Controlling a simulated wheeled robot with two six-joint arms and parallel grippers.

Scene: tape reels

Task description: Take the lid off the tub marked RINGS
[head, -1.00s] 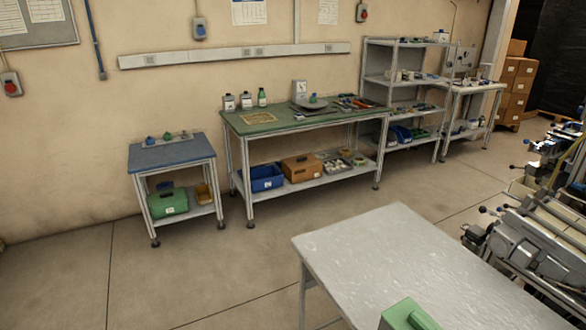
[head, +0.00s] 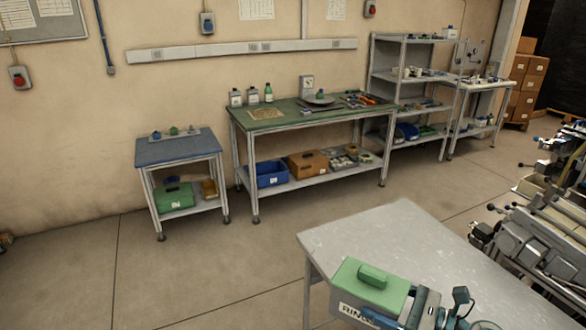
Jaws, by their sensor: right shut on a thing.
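My right gripper (head: 402,310), dark grey and blue, is at the tub's right side and is shut on the tub, away from the lid's handle. I cannot tell whether the tub touches the table. The tub's lower part is cut off by the frame edge. My left gripper is not in view.
The grey table's (head: 400,225) visible far part is bare. Grey machinery (head: 548,235) stands to its right. Beyond open floor, a green-topped bench (head: 290,113) and a small blue-topped table (head: 178,148) stand along the wall.

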